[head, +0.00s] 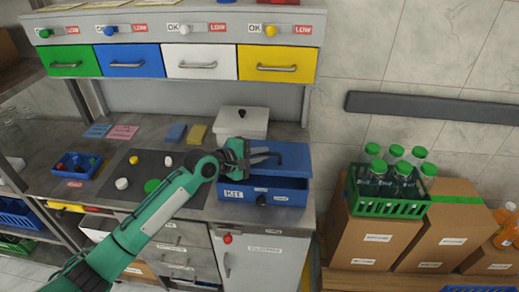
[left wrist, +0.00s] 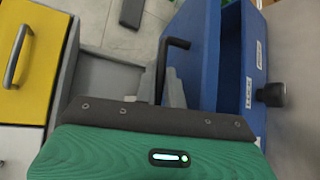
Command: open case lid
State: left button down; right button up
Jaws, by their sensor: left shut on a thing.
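The blue case (head: 290,197) stands on the right end of the steel counter, with KIT labels and a dark knob on its front. Its blue lid (head: 291,155) is tilted up, with a gap between lid and front wall. In the left wrist view the lid (left wrist: 198,45) and the case's front wall (left wrist: 245,75) stand apart. My left gripper (head: 246,156) is at the lid's left part, shut on the dark lid handle (left wrist: 161,70). The handle also shows between its grey fingers in the left wrist view. The right gripper is not in view.
A white lidded box (head: 240,124) stands right behind the case. Coloured drawers (head: 205,62) hang above. A dark mat (head: 128,172) with caps and a blue bin (head: 77,166) lie left. A green crate of bottles (head: 388,206) stands on cartons at right.

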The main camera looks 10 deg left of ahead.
pick_arm(q)
jog(key=w+r+p, duration=0.1)
jog(key=p, duration=0.1)
jog(key=w+r+n+g+p, duration=0.1)
jog(key=r+p, duration=0.1)
jog(key=p, duration=0.1)
jog(key=w+r+g+p, duration=0.1)
jog(key=p, duration=0.1)
jog(key=shift+r+n+y, duration=0.25)
jog(key=shift+n+y, duration=0.05)
jog(key=shift+y, duration=0.1)
jog(key=shift+w+r+n+g+p, duration=0.4)
jog(key=shift+w+p, duration=0.55)
jog(key=shift+p, duration=0.7)
jog(key=c, duration=1.5)
grip_release()
jog(key=b+v, duration=0.4)
jog(key=v, duration=0.9)
jog(key=shift+a+r, duration=0.25)
jog(key=shift+r, duration=0.15)
jog(key=shift+s, duration=0.1)
